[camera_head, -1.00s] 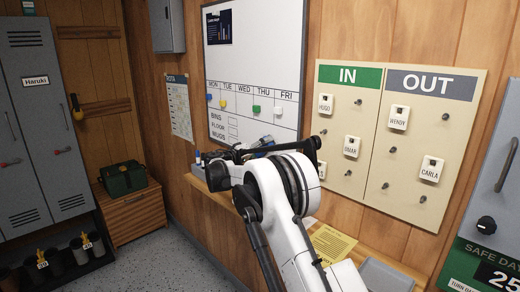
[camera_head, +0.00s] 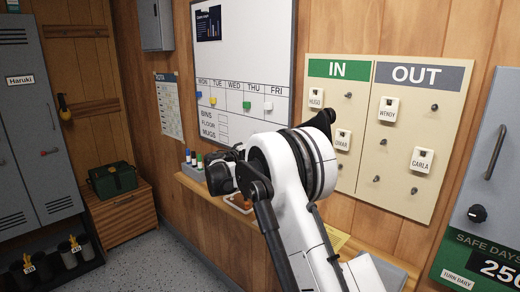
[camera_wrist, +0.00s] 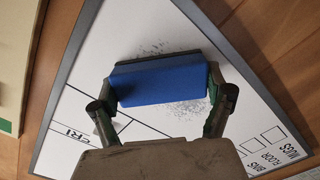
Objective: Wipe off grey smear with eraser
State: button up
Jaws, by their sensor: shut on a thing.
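The blue eraser (camera_wrist: 160,85) with a dark backing is held between the two fingers of my gripper (camera_wrist: 164,98) in the wrist view. It lies over the lower part of the whiteboard (camera_head: 255,45); I cannot tell whether it touches the surface. The grey smear (camera_wrist: 187,108) shows as fine specks below the eraser and also above it in the wrist view. The eraser hides the part between. In the head view my arm hides the gripper, eraser and smear.
Coloured magnets (camera_head: 246,105) sit below the weekday names. The IN/OUT board (camera_head: 362,155) with name tags hangs to the right.

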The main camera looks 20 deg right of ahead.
jog(key=shift+s+d+b, duration=0.35)
jog(key=shift+s+d, duration=0.15)
jog(key=shift+s, duration=0.35)
jog(key=shift+s+d+b, duration=0.3)
jog(key=shift+s+d, duration=0.15)
jog(key=shift+s, duration=0.35)
jog(key=shift+w, duration=0.1)
